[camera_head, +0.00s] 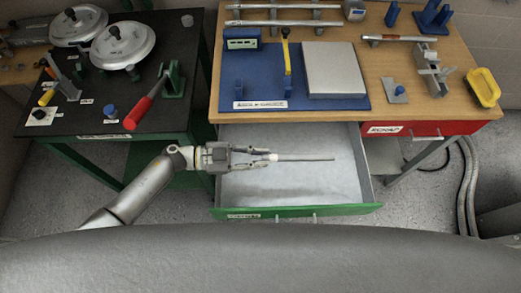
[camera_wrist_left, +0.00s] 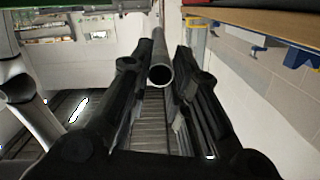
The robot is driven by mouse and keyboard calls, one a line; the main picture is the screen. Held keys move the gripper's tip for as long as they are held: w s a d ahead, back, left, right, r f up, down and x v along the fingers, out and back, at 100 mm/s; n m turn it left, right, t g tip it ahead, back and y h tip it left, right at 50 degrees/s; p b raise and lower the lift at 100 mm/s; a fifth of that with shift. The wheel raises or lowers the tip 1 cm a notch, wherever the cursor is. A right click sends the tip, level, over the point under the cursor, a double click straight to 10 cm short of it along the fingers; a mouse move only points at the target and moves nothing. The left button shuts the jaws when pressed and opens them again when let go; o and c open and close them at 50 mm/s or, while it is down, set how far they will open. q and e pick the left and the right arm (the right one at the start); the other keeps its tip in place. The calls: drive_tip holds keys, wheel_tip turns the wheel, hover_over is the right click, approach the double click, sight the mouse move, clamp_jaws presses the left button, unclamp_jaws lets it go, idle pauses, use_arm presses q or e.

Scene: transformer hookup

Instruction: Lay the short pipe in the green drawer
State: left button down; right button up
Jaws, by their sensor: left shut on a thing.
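The green drawer (camera_head: 300,211) is pulled open under the wooden table, and its grey inside looks empty. My left gripper (camera_head: 268,157) comes in from the left and is over the drawer's opening. It is shut on the short pipe (camera_head: 308,158), a thin grey tube that points to the right across the drawer in the head view. In the left wrist view the pipe (camera_wrist_left: 160,70) sits between the two dark fingers with its hollow end towards the camera. I cannot tell how high the pipe is above the drawer floor. My right gripper is not in view.
A red drawer (camera_head: 425,129) is to the right. A black-topped table (camera_head: 110,112) with lidded pans is at the left.

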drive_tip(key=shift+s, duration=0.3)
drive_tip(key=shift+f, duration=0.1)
